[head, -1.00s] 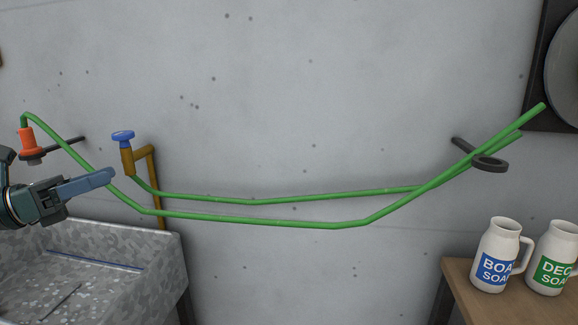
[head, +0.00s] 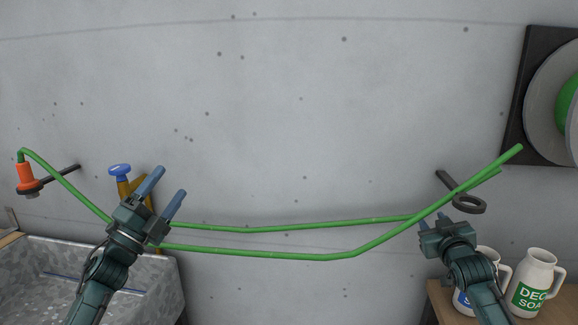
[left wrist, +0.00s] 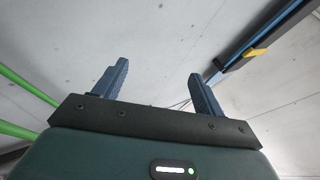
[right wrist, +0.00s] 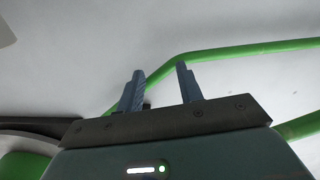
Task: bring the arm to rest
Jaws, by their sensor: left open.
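My left gripper (head: 168,188) is in front of the blue-handled tap and the hose in the head view, fingers pointing up and right. Its two fingers are apart and empty in the left wrist view (left wrist: 157,68). My right gripper (head: 446,222) is at the lower right, in front of the mugs and just below the hose and dark ring. Its fingers hardly show there, but in the right wrist view (right wrist: 160,68) they stand apart, with the green hose passing behind them. I see nothing clearly held.
The green hose (head: 300,255) sags along the wall. Its orange nozzle (head: 25,176) is at the left hook; the right strands pass the dark ring (head: 468,204). The tap (head: 120,170) is above a metal sink (head: 40,258).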

